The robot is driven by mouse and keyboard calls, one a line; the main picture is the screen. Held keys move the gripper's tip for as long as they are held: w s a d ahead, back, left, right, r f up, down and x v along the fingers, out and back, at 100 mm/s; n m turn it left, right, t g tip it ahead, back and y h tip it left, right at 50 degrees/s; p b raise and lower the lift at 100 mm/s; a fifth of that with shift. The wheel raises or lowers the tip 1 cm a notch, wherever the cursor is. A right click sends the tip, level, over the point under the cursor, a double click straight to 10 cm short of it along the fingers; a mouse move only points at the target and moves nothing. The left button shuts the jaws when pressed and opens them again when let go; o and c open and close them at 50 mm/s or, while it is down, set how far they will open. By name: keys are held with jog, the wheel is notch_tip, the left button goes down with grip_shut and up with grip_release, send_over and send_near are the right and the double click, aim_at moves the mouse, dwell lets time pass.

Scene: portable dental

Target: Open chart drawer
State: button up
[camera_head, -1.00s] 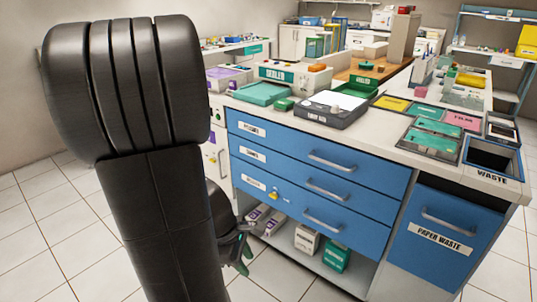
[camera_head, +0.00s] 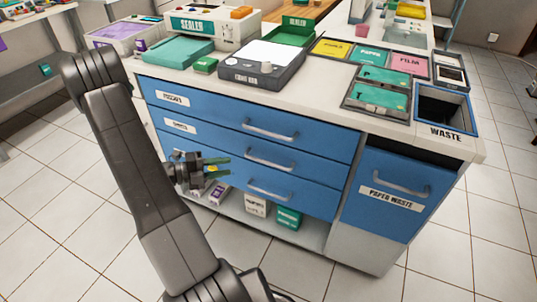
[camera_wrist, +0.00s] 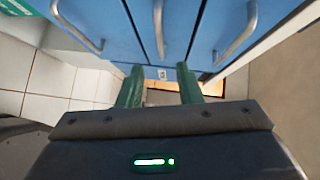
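A blue cabinet holds three stacked drawers: top drawer (camera_head: 215,107), middle drawer (camera_head: 222,140) and lowest drawer (camera_head: 305,197). All three look closed, each with a silver bar handle. The small white labels are too blurred to read surely; the lowest one is hidden behind my gripper. My gripper (camera_head: 226,166) is in front of the lowest drawer's left part, left of its handle (camera_head: 270,190). A small yellow thing shows between the green fingers. In the wrist view my gripper (camera_wrist: 161,90) has its fingers apart, with blue fronts and handles (camera_wrist: 160,30) beyond.
The paper waste drawer (camera_head: 392,190) is at the right, below the waste bin opening (camera_head: 445,108). Boxes (camera_head: 288,217) stand on the open shelf under the drawers. Tiled floor is clear in front.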

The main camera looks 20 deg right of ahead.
aim_at(263, 162)
jog(key=d, duration=0.4)
jog(key=s+d+f+b, duration=0.1)
jog(key=d, duration=0.4)
jog(key=d+f+b, duration=0.1)
jog(key=d, duration=0.3)
jog(key=shift+s+d, duration=0.15)
jog(key=shift+d, duration=0.1)
grip_shut()
